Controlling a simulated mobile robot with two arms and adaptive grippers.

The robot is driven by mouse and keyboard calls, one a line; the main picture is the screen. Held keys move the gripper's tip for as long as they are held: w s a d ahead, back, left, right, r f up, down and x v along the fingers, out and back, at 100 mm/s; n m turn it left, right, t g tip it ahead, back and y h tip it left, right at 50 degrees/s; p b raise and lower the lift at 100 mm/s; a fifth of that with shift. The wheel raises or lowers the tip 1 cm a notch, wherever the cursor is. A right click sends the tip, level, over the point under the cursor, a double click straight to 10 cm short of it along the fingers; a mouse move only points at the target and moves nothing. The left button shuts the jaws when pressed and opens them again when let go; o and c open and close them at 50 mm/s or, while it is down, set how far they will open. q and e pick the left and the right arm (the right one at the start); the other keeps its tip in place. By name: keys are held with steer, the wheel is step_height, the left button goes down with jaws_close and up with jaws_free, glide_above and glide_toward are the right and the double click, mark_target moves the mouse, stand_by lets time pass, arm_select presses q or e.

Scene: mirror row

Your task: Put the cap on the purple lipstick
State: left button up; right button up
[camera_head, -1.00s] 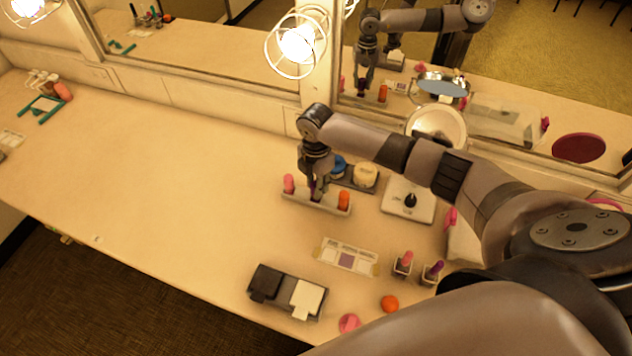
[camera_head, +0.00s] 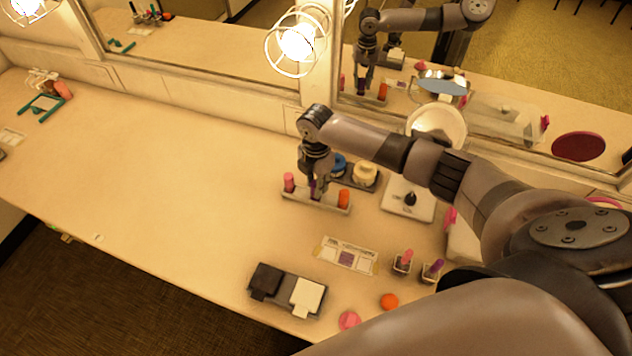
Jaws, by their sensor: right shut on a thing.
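The purple lipstick (camera_head: 433,270) stands uncovered in a small holder at the lower right, beside a pink lipstick (camera_head: 404,259). A pale rack (camera_head: 329,206) near the mirror holds a pink cap (camera_head: 289,183) at its left and an orange cap (camera_head: 343,198) at its right. My right gripper (camera_head: 317,186) points down over the rack's middle, shut on the purple cap (camera_head: 313,187). The fingers hide most of this cap. I cannot tell whether its lower end is still in the rack. My left gripper is not in view.
A printed card (camera_head: 346,256) lies in front of the rack. A black and white palette (camera_head: 287,290), an orange round item (camera_head: 389,301) and a pink one (camera_head: 349,320) lie near the front edge. A round mirror (camera_head: 437,122) stands behind. The counter's left is mostly clear.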

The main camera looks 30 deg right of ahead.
steer(key=o, duration=0.8)
steer(key=shift+o, duration=0.6)
steer(key=o, duration=0.4)
steer(key=shift+r, duration=0.1)
steer(key=shift+r+p, duration=3.45)
steer(key=shift+p, duration=0.1)
steer(key=shift+c, duration=0.4)
